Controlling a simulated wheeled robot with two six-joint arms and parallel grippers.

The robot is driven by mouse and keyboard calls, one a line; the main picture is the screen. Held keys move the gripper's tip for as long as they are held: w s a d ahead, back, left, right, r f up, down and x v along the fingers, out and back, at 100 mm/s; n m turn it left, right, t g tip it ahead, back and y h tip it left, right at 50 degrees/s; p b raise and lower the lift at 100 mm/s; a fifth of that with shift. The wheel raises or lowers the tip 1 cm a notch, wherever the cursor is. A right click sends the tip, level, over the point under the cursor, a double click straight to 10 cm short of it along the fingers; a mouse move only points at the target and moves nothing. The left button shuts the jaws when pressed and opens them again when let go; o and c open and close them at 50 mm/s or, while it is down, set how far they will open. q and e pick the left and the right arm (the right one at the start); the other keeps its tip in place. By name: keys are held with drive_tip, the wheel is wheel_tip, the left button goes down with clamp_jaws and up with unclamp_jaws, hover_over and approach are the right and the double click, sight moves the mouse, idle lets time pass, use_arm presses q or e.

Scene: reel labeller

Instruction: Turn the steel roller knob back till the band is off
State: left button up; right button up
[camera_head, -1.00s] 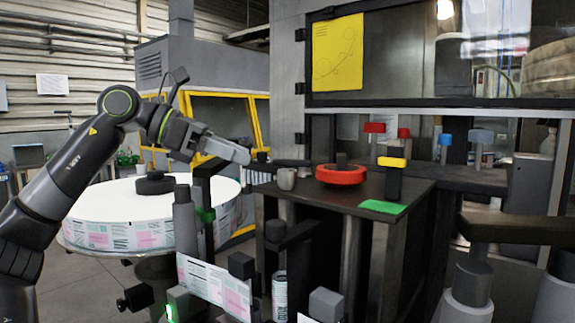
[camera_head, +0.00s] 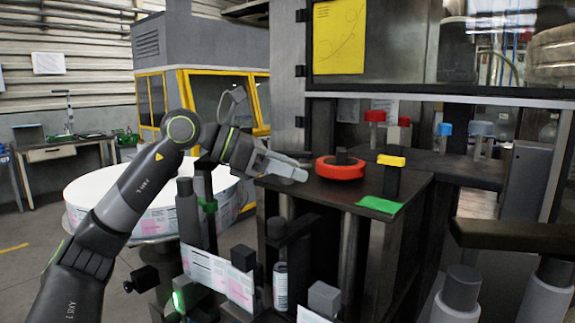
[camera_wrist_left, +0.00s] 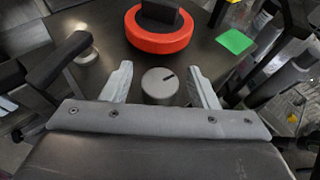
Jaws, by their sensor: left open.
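The steel roller knob (camera_wrist_left: 160,88) is a round grey cap with a dark mark on its top, seen from above in the left wrist view. My left gripper (camera_wrist_left: 159,71) is open, with one finger on each side of the knob and a gap to both. In the head view my left gripper (camera_head: 303,172) is over the near left part of the dark machine top and hides the knob. I cannot make out which part is the band. My right gripper is not in view.
A red ring with a black hub (camera_head: 340,170) sits just beyond the knob. A yellow-topped post (camera_head: 391,161) and a green pad (camera_head: 380,204) stand to its right. A large white label reel (camera_head: 95,195) is at left, and a printed label strip (camera_head: 215,278) runs in front.

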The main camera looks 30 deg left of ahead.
use_arm(q)
drive_tip(key=c, duration=1)
drive_tip(key=shift+n+t, duration=0.3)
drive_tip(key=shift+n+t+y, duration=0.6)
drive_tip(key=shift+n+y, duration=0.3)
drive_tip(key=shift+y, duration=0.1)
drive_tip(key=shift+r+n+t+y+p, duration=0.15)
drive_tip(key=shift+n+t+y+p, duration=0.15)
drive_tip(key=shift+n+t+y, duration=0.35)
drive_tip(key=n+t+y+p, duration=0.1)
drive_tip(key=n+y, duration=0.3)
drive_tip(key=shift+d+y+p, duration=0.1)
drive_tip(key=shift+y+p, duration=0.25)
drive_tip(key=shift+n+y+p, duration=0.3)
drive_tip(key=shift+n+y, duration=0.55)
drive_tip(key=shift+y, duration=0.05)
